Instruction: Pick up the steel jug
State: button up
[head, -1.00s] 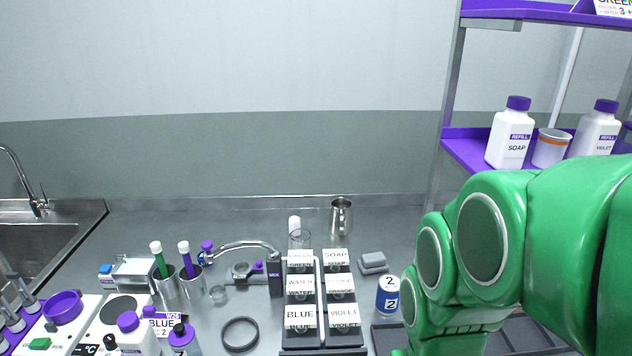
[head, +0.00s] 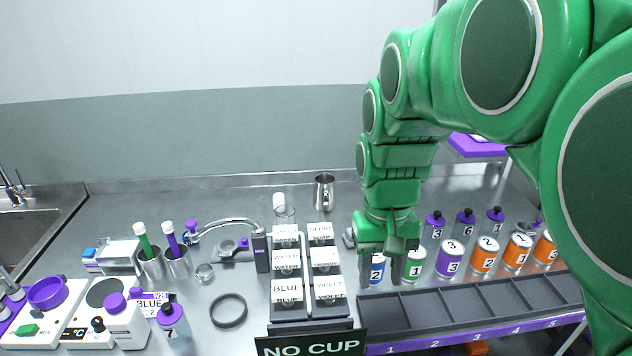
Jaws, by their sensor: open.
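The steel jug (head: 324,192) stands upright at the back of the steel counter, near the wall, right of centre in the head view. Its handle shows at the front right. My gripper (head: 388,272) points down over the right half of the counter, nearer to the camera than the jug and to its right.
Dispensers labelled BLUE, VIOLET, WATER and SOAP (head: 287,290) stand in front of the jug. A slotted dark rack (head: 440,312) lies below my gripper. Several cans and purple-capped bottles (head: 465,224) stand at right. A black ring (head: 228,310) and tap (head: 228,224) are at left.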

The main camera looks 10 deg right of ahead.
jog(key=w+r, duration=0.1)
jog(key=w, duration=1.2)
jog(key=t, duration=0.1)
send_over(326, 203)
notch_tip(326, 203, down, 15)
jog(key=shift+w+f+m, duration=0.3)
jog(key=shift+w+f, duration=0.05)
jog(key=shift+f, duration=4)
grip_shut()
